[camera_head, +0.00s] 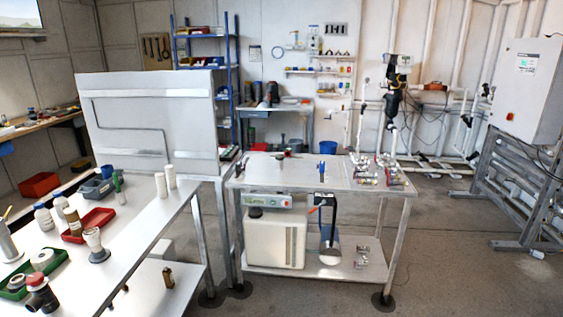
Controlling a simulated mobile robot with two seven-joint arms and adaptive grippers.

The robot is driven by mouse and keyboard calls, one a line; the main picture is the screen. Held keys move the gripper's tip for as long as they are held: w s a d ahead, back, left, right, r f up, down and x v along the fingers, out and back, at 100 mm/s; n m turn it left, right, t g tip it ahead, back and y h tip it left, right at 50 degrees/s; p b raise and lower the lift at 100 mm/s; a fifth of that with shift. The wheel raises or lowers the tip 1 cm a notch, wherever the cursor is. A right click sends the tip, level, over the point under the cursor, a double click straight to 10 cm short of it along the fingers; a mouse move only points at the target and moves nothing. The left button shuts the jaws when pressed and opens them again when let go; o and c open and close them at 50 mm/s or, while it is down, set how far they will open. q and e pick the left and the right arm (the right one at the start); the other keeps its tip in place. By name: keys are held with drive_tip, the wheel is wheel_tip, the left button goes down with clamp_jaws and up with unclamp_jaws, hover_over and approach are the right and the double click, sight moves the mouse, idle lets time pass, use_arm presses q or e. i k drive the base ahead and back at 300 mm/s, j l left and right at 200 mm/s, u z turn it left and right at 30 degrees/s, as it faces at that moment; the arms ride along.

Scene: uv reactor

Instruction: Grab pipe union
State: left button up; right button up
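I cannot tell for certain which thing is the pipe union. A dark elbow-shaped pipe fitting (42,296) with a reddish-grey mouth lies at the bench's near left corner. Neither of my grippers shows in the head view, so their state and distance to these fittings cannot be seen.
A red tray (100,219), a green tray (52,262) and several bottles crowd the left bench; its right part is clear. A metal table (270,178) with small clear parts stands in the centre. Open floor (460,250) lies on the right, before a control cabinet (524,90).

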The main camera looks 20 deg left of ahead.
sight(100, 255)
drive_tip(key=i+u, duration=0.25)
drive_tip(key=u, duration=0.15)
drive_tip(key=i+l+u, duration=0.15)
drive_tip(key=u, duration=0.25)
drive_tip(key=i+l+u, duration=0.35)
drive_tip(key=j, duration=0.1)
